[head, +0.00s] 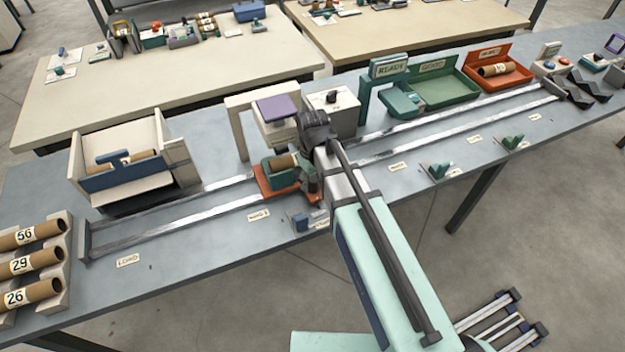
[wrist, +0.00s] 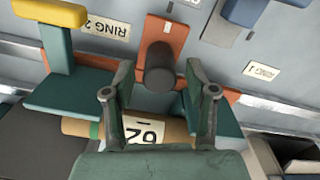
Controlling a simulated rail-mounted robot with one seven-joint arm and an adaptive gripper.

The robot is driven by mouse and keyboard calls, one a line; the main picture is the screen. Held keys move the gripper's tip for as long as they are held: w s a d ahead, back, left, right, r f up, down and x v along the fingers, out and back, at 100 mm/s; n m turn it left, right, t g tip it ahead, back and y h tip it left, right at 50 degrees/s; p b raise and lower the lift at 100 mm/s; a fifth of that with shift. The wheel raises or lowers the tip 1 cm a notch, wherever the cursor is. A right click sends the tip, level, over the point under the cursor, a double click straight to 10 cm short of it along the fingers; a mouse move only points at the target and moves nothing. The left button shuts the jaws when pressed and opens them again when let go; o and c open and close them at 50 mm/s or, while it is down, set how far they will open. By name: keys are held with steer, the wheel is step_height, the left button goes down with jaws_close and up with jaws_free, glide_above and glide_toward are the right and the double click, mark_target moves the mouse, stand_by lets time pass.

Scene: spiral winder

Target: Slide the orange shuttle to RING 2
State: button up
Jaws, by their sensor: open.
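The orange shuttle (head: 266,189) sits on the twin metal rails. It carries a teal cradle and a brown tube (head: 283,162), which also shows with an upside-down number in the wrist view (wrist: 174,132). A dark round knob (wrist: 160,66) stands on the shuttle's orange plate (wrist: 172,37). My gripper (wrist: 158,92) is open, with one finger on each side of the knob; I cannot tell whether they touch it. The RING 2 label (wrist: 108,27) lies just left of the shuttle in the wrist view. In the head view my arm hides the shuttle's right side.
A yellow-topped teal post (wrist: 52,20) stands beside the shuttle. A blue clip (head: 300,220) sits at the table's front edge. A purple-topped press (head: 277,108) and a white box (head: 333,108) stand behind. The rails (head: 450,108) are clear further right.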

step_height(320, 180, up, 12)
steer(key=shift+f, duration=0.25)
stand_by(0.6)
